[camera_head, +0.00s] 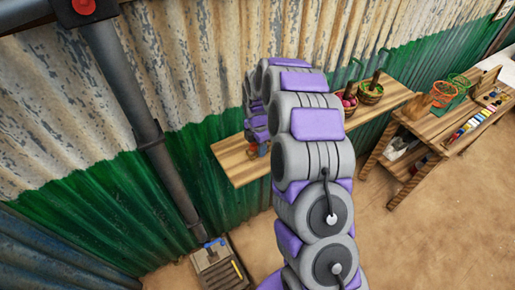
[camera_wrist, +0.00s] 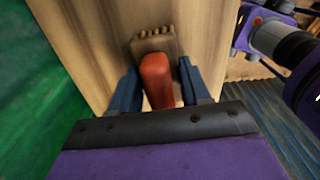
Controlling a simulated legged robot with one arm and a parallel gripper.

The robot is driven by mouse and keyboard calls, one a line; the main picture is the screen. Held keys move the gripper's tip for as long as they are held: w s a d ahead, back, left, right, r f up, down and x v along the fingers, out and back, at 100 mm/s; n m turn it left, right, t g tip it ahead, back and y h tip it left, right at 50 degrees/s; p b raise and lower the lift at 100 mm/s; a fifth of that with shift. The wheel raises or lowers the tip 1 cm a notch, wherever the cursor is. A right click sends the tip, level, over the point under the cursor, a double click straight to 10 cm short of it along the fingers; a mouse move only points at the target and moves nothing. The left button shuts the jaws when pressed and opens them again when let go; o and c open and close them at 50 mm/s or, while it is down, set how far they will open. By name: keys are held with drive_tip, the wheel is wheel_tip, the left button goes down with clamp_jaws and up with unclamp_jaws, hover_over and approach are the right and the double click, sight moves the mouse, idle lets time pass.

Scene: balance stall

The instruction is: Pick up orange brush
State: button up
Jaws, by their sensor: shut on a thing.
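The orange brush (camera_wrist: 157,80) shows in the wrist view, with an orange-red handle pointing toward me and a brown head with pale bristles at the far end. My gripper (camera_wrist: 159,80) has its blue fingers on both sides of the handle and is shut on it. The brush is over or on the wooden shelf (camera_wrist: 85,30); I cannot tell whether it touches the wood. In the head view my arm hides most of the brush and gripper, near the left part of the shelf (camera_head: 235,165).
A green and cream corrugated wall (camera_head: 190,70) stands right behind the shelf. Baskets of produce (camera_head: 369,93) sit on the shelf to the right. A wooden table (camera_head: 430,125) stands further right. A dark pipe (camera_head: 130,90) rises at the left, with a small crate (camera_head: 222,272) at its foot.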

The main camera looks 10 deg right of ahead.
drive_tip(key=shift+c, duration=0.7)
drive_tip(key=shift+r, duration=0.15)
drive_tip(key=shift+r, duration=0.3)
wheel_tip(320, 180, up, 3)
drive_tip(key=shift+f+p, duration=0.1)
drive_tip(key=shift+p, duration=0.25)
drive_tip(key=s+r+p, duration=0.1)
drive_tip(key=s, duration=1.5)
drive_tip(key=shift+d+r, duration=0.15)
drive_tip(key=shift+d, duration=0.3)
